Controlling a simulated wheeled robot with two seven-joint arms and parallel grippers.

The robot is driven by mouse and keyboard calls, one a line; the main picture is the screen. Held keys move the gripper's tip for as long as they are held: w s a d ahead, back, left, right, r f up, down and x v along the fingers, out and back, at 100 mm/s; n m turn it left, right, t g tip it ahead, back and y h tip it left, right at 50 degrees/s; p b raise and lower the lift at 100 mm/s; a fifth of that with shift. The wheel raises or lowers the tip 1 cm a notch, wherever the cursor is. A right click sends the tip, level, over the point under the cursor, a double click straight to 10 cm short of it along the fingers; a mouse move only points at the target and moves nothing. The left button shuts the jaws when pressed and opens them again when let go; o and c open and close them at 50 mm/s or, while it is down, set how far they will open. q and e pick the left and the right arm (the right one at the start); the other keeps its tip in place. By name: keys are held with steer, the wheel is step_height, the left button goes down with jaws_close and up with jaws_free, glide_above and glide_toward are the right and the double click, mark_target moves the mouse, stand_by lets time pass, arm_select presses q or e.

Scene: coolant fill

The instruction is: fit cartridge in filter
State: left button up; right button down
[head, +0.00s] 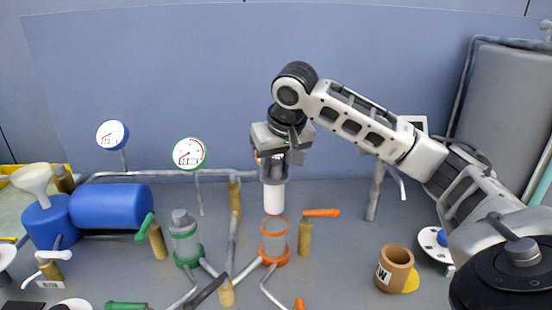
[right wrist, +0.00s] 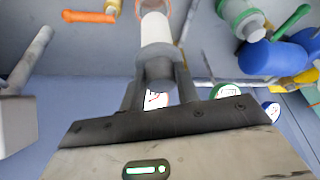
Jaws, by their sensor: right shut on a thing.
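A white cartridge (head: 274,198) with a grey top hangs upright from my right gripper (head: 274,160), which is shut on it. In the head view its lower end is just above the open orange-rimmed filter housing (head: 274,242), apart from it as far as I can tell. The right wrist view also shows the cartridge (right wrist: 156,32) between the fingers (right wrist: 157,72), with the orange rim of the housing (right wrist: 140,12) partly hidden behind its far end. A green-banded filter (head: 185,240) with a grey cap stands to the left. My left gripper is not in view.
Valves with an orange handle (head: 321,212) and a green handle (head: 145,227) stand near the filters. A blue tank (head: 112,206) with a funnel (head: 33,180) is at the left. A brown cup (head: 394,268) stands at the right. Two gauges (head: 189,153) rise behind.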

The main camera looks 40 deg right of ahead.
mark_target(276, 212)
step_height(276, 212, down, 2)
steer(key=shift+f+b, duration=0.25)
steer(key=shift+b, duration=0.15)
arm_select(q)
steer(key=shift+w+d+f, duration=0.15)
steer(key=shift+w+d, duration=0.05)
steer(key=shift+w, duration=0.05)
arm_select(e)
steer(key=shift+f, duration=0.3)
arm_select(q)
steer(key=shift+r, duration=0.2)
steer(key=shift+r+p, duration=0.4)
steer(key=shift+p, duration=0.05)
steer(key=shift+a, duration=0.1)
stand_by(0.3)
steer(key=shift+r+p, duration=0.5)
steer(key=shift+p, duration=0.05)
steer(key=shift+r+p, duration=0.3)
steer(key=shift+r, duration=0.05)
stand_by(0.3)
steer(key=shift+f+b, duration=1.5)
arm_select(e)
steer(key=shift+f, duration=4.85)
steer(key=c, duration=0.9)
jaws_free()
steer(key=shift+c, duration=0.2)
